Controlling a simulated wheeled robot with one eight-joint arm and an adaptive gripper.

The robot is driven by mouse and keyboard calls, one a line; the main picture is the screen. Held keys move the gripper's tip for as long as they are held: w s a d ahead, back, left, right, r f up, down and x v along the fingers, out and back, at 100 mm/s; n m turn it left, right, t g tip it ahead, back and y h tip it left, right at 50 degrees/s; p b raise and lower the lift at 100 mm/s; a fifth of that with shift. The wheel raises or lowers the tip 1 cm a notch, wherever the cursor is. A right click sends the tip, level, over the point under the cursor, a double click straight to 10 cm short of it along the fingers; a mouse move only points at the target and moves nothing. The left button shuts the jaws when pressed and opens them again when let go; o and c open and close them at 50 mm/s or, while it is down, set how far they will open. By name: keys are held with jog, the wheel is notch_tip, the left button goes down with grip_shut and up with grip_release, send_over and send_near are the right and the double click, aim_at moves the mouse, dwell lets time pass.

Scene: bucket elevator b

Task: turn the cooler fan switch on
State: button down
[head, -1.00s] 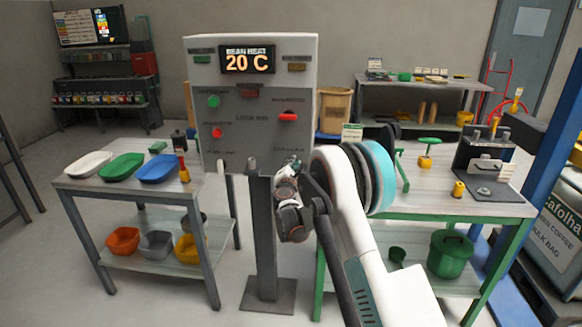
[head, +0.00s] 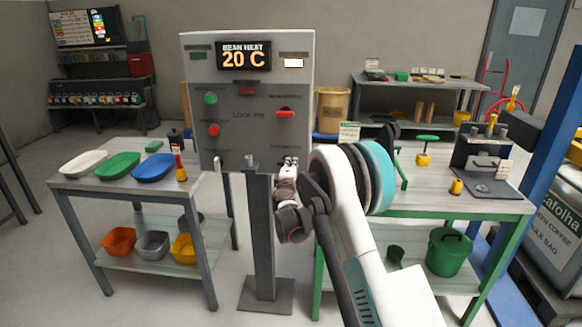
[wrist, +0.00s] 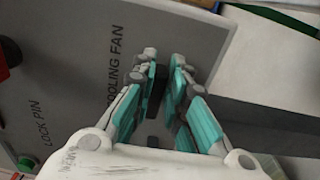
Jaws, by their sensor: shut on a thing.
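The cooler fan switch (wrist: 156,92) is a dark lever on the grey control panel (head: 240,140). It shows between my fingers in the wrist view, beside the printed words "COOLING FAN". My gripper (wrist: 164,62) is shut on it, with the teal finger pads on either side. In the head view my gripper (head: 289,164) is at the panel's lower right edge and hides the switch. A small lamp (head: 293,63) at the panel's upper right is lit bright white.
The panel stands on a grey post and also carries a display (head: 243,57) reading 20 C, a green knob (head: 210,97) and red knobs. A table with trays (head: 118,166) is at left, and a green-framed bench (head: 450,203) is at right.

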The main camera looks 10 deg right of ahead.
jog(key=shift+f, duration=0.1)
dwell(0.4)
jog(key=c, duration=1.6)
grip_release()
jog(key=shift+s, duration=0.15)
jog(key=v, duration=1.1)
jog(key=shift+s, duration=0.35)
jog(key=shift+a, duration=0.1)
